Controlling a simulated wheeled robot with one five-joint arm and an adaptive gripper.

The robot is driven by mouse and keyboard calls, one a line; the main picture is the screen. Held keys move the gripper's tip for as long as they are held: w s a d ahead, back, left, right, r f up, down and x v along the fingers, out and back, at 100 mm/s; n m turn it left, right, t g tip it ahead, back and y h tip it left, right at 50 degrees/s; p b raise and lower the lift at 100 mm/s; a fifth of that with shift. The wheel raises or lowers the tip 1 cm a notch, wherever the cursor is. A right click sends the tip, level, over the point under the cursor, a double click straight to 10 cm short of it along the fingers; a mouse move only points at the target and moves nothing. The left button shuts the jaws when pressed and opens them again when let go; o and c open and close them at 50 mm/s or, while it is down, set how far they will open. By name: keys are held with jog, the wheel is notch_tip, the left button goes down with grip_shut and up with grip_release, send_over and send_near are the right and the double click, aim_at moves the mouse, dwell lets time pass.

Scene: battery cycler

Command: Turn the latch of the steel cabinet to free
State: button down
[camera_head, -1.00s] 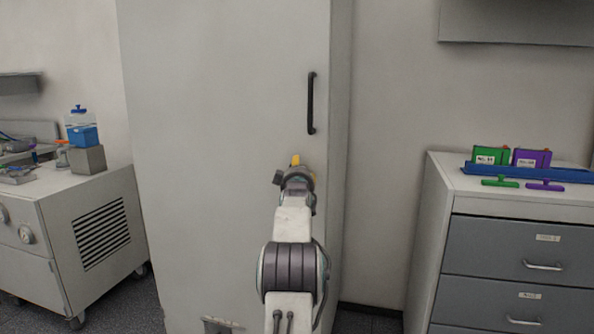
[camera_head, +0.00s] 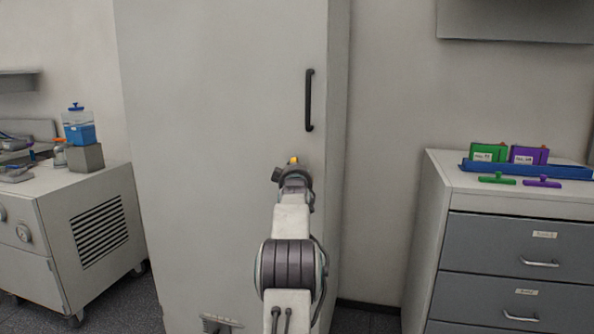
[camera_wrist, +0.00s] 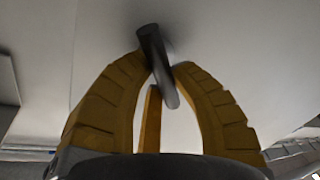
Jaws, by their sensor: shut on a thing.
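The steel cabinet (camera_head: 225,110) stands straight ahead, its door shut, with a black vertical handle (camera_head: 309,100) near the right edge. My gripper (camera_head: 293,162) is at the door below that handle, and my arm hides most of what it touches in the head view. In the wrist view my gripper (camera_wrist: 160,75) has its yellow fingers shut on the dark, bar-shaped latch (camera_wrist: 155,50), which sits tilted between the fingertips against the pale door.
A grey drawer unit (camera_head: 515,225) stands at the right, with a blue tray (camera_head: 525,171), green and purple boxes and T-shaped tools on top. A vented bench (camera_head: 70,220) on castors is at the left. Wall and a floor gap lie between cabinet and drawers.

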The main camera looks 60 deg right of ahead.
jog(key=shift+f+m+b, duration=0.2)
jog(key=shift+m+b, duration=0.8)
jog(key=shift+b, duration=0.05)
jog(key=shift+s+r+m+h+b, duration=0.15)
jog(key=shift+m+h+b, duration=0.25)
jog(key=shift+m, duration=0.45)
jog(key=shift+s+r+m+h+b, duration=0.1)
jog(key=shift+m+h+b, duration=0.25)
jog(key=shift+m, duration=0.5)
jog(key=c, duration=1)
grip_release()
jog(key=shift+v, duration=5.95)
jog(key=shift+o, duration=0.2)
jog(key=shift+s, duration=0.15)
